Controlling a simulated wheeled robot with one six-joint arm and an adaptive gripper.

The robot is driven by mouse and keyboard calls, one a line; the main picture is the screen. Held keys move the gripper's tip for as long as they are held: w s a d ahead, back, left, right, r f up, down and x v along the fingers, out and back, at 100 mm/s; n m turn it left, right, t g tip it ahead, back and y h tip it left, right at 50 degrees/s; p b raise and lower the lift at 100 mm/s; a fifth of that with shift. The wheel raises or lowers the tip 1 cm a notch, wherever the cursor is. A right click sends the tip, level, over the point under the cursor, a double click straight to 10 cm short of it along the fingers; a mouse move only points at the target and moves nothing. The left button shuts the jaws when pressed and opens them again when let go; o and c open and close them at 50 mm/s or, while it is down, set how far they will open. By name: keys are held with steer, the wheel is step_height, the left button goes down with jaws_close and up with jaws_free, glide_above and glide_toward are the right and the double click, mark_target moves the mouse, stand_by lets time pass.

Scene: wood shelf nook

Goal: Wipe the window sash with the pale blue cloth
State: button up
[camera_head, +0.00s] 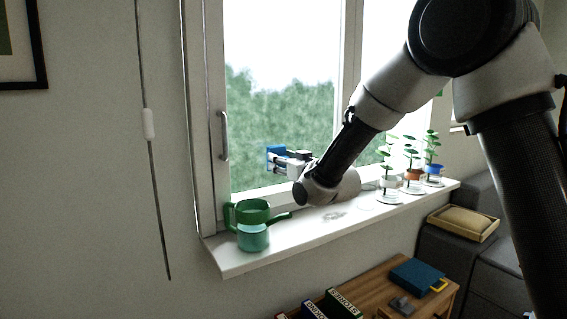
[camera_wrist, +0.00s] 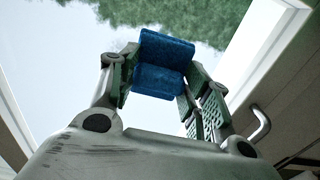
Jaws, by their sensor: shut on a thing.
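The window sash (camera_head: 216,100) has a pale frame, a handle (camera_head: 224,137) on its left side and a large glass pane (camera_head: 280,110). My gripper (camera_head: 284,158) is in front of the lower left part of the pane. It is shut on a folded blue cloth (camera_wrist: 164,64), which looks mid to dark blue rather than pale. The cloth also shows at the fingertips in the head view (camera_head: 275,157). In the wrist view, my gripper (camera_wrist: 160,80) has the cloth between its two fingers, with the pane behind. I cannot tell whether the cloth touches the glass.
A green watering can (camera_head: 252,228) stands at the left end of the white sill (camera_head: 290,248). Several potted seedlings (camera_head: 412,178) stand at the right. Below are a wooden table (camera_head: 375,285) with boxes and a grey sofa (camera_head: 490,268) with a tray (camera_head: 463,223).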

steer(key=shift+x, duration=1.05)
steer(key=shift+d, duration=0.1)
steer(key=shift+w+d, duration=2.05)
steer(key=shift+d, duration=0.95)
steer(key=shift+s+a, duration=0.7)
steer(key=shift+a, duration=0.35)
steer(key=shift+s+a, duration=0.7)
steer(key=shift+a, duration=0.35)
steer(key=shift+s+a, duration=0.7)
steer(key=shift+a, duration=0.35)
steer(key=v, duration=0.6)
steer(key=shift+d, duration=0.1)
